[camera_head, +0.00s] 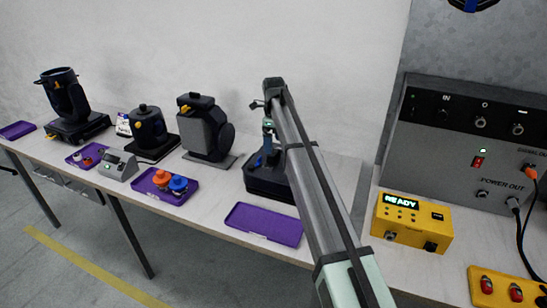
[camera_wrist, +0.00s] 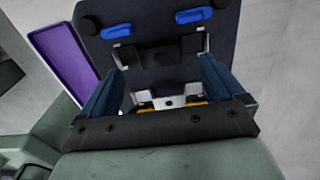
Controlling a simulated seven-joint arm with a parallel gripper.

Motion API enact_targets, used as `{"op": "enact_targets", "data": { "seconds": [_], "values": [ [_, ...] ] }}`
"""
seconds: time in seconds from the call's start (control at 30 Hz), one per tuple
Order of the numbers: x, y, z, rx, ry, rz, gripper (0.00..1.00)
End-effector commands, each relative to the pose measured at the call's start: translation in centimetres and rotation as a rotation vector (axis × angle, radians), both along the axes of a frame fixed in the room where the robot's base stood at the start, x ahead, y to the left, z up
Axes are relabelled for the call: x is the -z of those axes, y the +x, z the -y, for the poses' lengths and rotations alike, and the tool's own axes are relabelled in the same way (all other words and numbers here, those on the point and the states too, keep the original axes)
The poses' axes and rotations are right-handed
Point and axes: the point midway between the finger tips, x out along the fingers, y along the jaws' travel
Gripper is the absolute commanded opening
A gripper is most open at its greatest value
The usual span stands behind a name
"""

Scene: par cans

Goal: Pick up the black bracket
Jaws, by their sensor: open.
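A dark fixture (camera_head: 268,185) stands on the bench behind my arm; its top fills the middle of the wrist view (camera_wrist: 165,20). A black bracket-like part (camera_wrist: 189,45) shows on its face, near my fingertips; I cannot tell surely that it is the black bracket. My gripper (camera_wrist: 162,70) has blue fingers spread apart, one on each side, with no object clearly held between them. In the head view my gripper (camera_head: 264,156) is just above the fixture, mostly hidden by my arm. Contact with the part cannot be told.
An empty purple tray (camera_head: 264,224) lies in front of the fixture; it also shows in the wrist view (camera_wrist: 65,60). Black stage lamps (camera_head: 205,130) and a tray with orange and blue knobs (camera_head: 165,187) stand left. A yellow box (camera_head: 411,222) and grey power unit (camera_head: 462,140) stand right.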

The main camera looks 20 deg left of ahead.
Motion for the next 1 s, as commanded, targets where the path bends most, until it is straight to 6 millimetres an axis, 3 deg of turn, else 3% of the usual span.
{"op": "enact_targets", "data": {
  "seconds": [0.3,0.57,1.0],
  "values": [
    [4.0,-0.2,0.0,-0.001,0.000,0.001,0.95],
    [4.2,-0.1,0.0,-0.002,0.001,0.002,0.95],
    [4.2,-0.1,0.0,-0.002,0.000,0.002,0.53]
  ]
}}
